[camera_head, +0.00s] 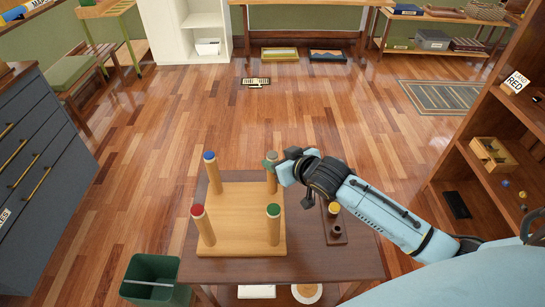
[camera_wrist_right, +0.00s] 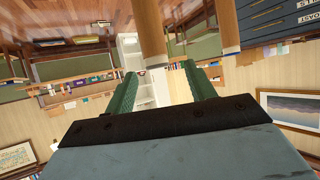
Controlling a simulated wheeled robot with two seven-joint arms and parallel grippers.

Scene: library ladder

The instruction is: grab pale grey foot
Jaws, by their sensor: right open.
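An upturned wooden piece (camera_head: 240,238) with upright legs lies on the dark table. The pale grey foot (camera_head: 271,155) caps its far right leg (camera_head: 272,181). The other legs carry a blue foot (camera_head: 209,156), a red foot (camera_head: 197,210) and a green foot (camera_head: 273,210). My right gripper (camera_head: 272,165) is at the top of the far right leg, just below the grey foot in the picture. In the right wrist view its green fingers (camera_wrist_right: 162,88) are apart, and a leg end (camera_wrist_right: 153,50) shows between them, touching or not I cannot tell. My left gripper is out of view.
A dark holder (camera_head: 336,235) with a yellow-topped peg (camera_head: 334,209) stands on the table, right of the wooden piece. A green bin (camera_head: 151,278) is at the front left. A shelf unit (camera_head: 484,122) stands at the right. The floor behind the table is mostly clear.

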